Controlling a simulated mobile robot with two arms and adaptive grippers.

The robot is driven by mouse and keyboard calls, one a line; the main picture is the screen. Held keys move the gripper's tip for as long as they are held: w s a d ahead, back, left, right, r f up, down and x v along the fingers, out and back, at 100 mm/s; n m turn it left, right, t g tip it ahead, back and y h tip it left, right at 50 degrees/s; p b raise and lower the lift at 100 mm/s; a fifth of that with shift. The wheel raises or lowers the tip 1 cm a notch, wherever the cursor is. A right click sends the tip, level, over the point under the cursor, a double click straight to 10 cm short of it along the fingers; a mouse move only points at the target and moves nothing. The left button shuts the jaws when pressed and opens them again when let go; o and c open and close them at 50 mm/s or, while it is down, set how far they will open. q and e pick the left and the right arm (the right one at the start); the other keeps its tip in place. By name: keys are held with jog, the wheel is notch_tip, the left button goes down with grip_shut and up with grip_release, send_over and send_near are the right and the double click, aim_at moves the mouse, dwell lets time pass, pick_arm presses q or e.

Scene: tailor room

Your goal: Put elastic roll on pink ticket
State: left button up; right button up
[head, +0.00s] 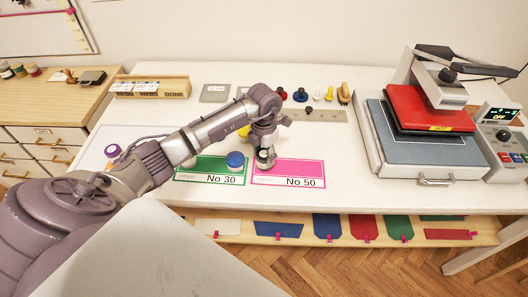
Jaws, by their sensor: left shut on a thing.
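The pink ticket (303,170), marked No 50, lies flat on the white table. Beside it on the left is the green ticket (206,172), marked No 30, with a blue round item (236,160) on it. My left gripper (265,158) points down at the left end of the pink ticket. It is shut on a small roll, dark and whitish, which looks like the elastic roll (264,156). The fingers partly hide the roll, and I cannot tell whether it touches the ticket. My right gripper is out of view.
A heat press (425,150) with a red plate stands on the right of the table (360,193). Several small stamps and knobs stand behind the tickets. A wooden box (150,87) is at the back left. A purple and white roll (112,151) lies left of the green ticket.

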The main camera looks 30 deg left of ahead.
pick_arm(q)
jog(key=shift+f, duration=0.2)
jog(key=o, duration=1.1)
jog(key=shift+r, duration=0.15)
